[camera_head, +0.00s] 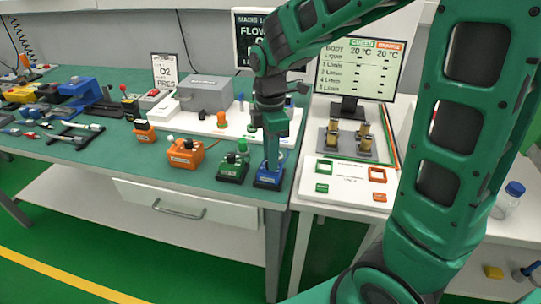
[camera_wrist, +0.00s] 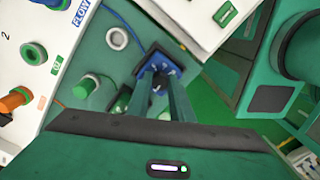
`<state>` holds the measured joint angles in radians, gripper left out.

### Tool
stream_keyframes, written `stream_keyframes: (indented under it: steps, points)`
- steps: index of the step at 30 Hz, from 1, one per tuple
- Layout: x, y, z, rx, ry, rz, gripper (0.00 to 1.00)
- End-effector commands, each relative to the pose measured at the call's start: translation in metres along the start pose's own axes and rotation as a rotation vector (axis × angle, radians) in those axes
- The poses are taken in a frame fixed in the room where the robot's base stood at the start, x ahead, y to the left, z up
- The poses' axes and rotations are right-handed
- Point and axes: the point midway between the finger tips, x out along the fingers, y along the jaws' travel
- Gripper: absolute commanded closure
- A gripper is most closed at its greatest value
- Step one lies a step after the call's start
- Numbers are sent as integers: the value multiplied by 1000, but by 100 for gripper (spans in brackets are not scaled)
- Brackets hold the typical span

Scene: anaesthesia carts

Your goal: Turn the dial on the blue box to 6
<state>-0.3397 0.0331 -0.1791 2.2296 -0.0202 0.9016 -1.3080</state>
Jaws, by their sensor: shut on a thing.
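The blue box (camera_head: 265,182) sits at the front right corner of the green bench top, with its dial hidden behind the fingers in the head view. My gripper (camera_head: 271,163) points straight down onto it from above. In the wrist view the two fingers (camera_wrist: 160,88) come together over the blue box (camera_wrist: 147,77) and are shut on its dial, which is mostly covered. The number the dial points to cannot be read.
A green box (camera_head: 232,170) with a knob stands close to the left of the blue box, and an orange box (camera_head: 184,154) farther left. A white board (camera_head: 340,186) with coloured frames lies to the right. A grey unit (camera_head: 205,94) stands behind.

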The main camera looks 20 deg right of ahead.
Motion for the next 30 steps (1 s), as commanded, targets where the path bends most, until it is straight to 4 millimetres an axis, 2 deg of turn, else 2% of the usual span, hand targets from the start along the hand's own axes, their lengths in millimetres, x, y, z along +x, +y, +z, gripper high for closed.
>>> stream_keyframes:
  steps: [11,30]
  points:
    - [0,0,0,143,6,1,100]
    - [0,-1,1,742,27,1,100]
